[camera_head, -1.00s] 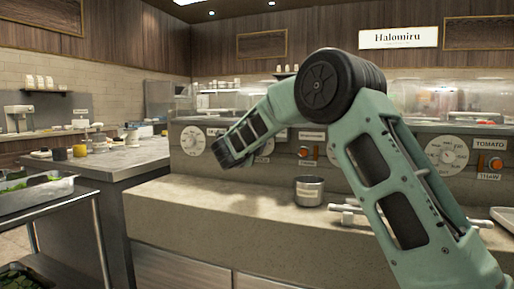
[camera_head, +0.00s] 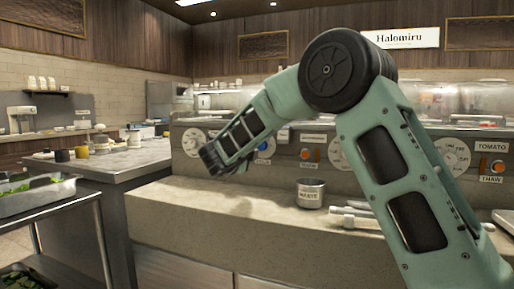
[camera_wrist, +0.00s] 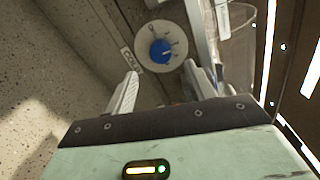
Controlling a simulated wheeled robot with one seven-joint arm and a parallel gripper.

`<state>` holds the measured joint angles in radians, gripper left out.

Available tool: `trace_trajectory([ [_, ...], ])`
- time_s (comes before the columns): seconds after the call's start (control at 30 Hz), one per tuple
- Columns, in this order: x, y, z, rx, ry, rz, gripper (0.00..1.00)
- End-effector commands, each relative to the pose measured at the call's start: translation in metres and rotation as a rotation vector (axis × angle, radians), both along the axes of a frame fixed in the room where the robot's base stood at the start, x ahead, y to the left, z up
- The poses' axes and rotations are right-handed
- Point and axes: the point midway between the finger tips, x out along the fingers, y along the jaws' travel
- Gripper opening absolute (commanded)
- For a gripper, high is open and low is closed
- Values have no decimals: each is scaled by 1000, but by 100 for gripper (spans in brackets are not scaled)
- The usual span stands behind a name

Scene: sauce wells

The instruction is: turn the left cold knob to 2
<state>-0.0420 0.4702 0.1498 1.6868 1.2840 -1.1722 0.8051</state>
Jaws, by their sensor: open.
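The blue knob (camera_wrist: 161,51) sits on a round white dial plate (camera_wrist: 176,32) with small dark marks, too small to read. A pale pointer mark on the knob points roughly right in the wrist view. A label (camera_wrist: 130,60) beside the plate seems to read COLD. My gripper (camera_wrist: 164,88) is open and empty, its two fingers apart, with the knob ahead between their lines and not touched. In the head view a blue knob (camera_head: 263,145) shows just right of my wrist, which hides most of my fingers there.
A metal pot (camera_head: 311,194) with a label stands on the stone ledge (camera_head: 240,205) below the panel. An orange knob (camera_head: 306,153) and a white gauge (camera_head: 192,143) are on the panel. A metal fitting (camera_head: 352,215) lies right of the pot. The ledge's left part is clear.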

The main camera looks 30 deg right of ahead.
Motion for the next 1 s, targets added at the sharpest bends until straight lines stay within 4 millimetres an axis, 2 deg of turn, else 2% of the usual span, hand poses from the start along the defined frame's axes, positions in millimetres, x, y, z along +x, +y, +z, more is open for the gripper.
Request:
trace_trajectory([
  [0.03,-7,11,2,0,1,5,54],
  [0.3,-45,60,5,1,1,3,54],
  [0.5,-64,82,6,1,0,1,54],
  [0.7,-70,90,6,2,1,0,54],
  [1.0,-71,90,5,1,1,-1,54],
])
